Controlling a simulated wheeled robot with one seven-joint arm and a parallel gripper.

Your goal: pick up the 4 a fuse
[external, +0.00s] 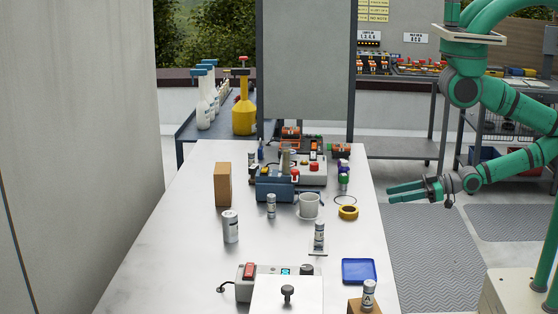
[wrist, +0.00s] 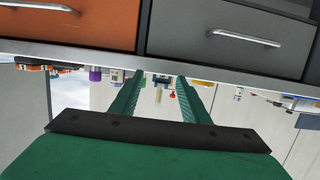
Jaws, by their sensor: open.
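Several silver-and-white cylinders that look like fuses stand on the white table (external: 170,270) in the external view. One stands at left (external: 230,227), a smaller one near the middle (external: 271,206), one on a small plate at right (external: 319,234), and one on a wooden block in front (external: 369,292). The ratings are too small to read, so I cannot tell which is the 4 a fuse. My gripper (external: 389,193) is open and empty, off the table's right edge. Its two green fingers (wrist: 160,80) stand apart in the wrist view, with nothing clearly between them.
A white mug (external: 309,205), yellow tape roll (external: 348,212), blue tray (external: 358,271), brown box (external: 223,184) and switch box (external: 246,284) crowd the table. A blue device (external: 276,188) stands behind. Orange (wrist: 85,22) and grey (wrist: 230,35) drawers show in the wrist view.

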